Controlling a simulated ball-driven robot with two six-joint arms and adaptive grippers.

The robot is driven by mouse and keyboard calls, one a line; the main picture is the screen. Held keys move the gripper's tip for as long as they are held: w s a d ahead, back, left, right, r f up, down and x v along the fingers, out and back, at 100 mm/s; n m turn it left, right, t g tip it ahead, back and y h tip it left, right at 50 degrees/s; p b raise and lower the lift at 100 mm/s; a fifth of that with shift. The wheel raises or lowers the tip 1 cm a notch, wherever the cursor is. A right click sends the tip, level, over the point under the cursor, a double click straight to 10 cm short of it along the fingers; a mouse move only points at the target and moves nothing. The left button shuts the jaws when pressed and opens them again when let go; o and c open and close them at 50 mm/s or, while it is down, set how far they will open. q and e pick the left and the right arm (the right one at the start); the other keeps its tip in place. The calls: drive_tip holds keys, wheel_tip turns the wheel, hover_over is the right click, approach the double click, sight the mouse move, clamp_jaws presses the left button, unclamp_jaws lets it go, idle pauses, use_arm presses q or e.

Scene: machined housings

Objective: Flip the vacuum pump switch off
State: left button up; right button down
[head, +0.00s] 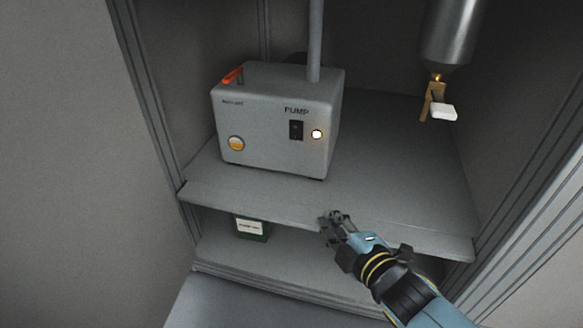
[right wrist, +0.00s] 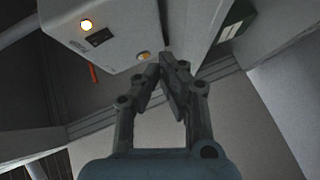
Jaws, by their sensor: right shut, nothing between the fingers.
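The vacuum pump (head: 275,122) is a grey box labelled PUMP on the cabinet's upper shelf. Its black rocker switch (head: 296,130) is on the front face, with a lit lamp (head: 317,134) to its right. The right wrist view shows the pump (right wrist: 115,30) upside down, with the switch (right wrist: 99,37) beside the lit lamp (right wrist: 86,25). My right gripper (head: 333,216) is shut and empty, in front of the shelf edge, below and apart from the switch. It also shows in the right wrist view (right wrist: 166,70). My left gripper is not in view.
The upper shelf (head: 400,190) is bare right of the pump. A metal cylinder (head: 452,35) with a brass valve (head: 432,100) and white tag hangs at the upper right. A green box (head: 251,229) stands on the lower shelf. Cabinet walls bound both sides.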

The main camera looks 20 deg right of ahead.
sight(296, 131)
use_arm(q)
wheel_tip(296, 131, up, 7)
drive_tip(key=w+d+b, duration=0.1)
drive_tip(key=b, duration=0.2)
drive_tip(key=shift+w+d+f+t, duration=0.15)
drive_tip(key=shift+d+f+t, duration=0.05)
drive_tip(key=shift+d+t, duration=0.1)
use_arm(e)
drive_tip(key=w+a+r+n+t+y, duration=0.2)
drive_tip(key=w+r+n+t, duration=0.1)
drive_tip(key=r, duration=0.5)
drive_tip(key=shift+w+a+r+n, duration=0.15)
drive_tip(key=shift+w+a+n, duration=0.2)
drive_tip(key=shift+w+n, duration=0.6)
drive_tip(key=shift+s, duration=0.15)
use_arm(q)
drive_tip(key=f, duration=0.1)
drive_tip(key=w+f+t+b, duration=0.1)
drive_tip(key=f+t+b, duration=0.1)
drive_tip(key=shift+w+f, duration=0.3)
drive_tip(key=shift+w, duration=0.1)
use_arm(e)
drive_tip(key=d+x, duration=0.2)
drive_tip(key=x, duration=1.1)
drive_tip(key=shift+d+r, duration=0.2)
drive_tip(key=shift+d, duration=0.25)
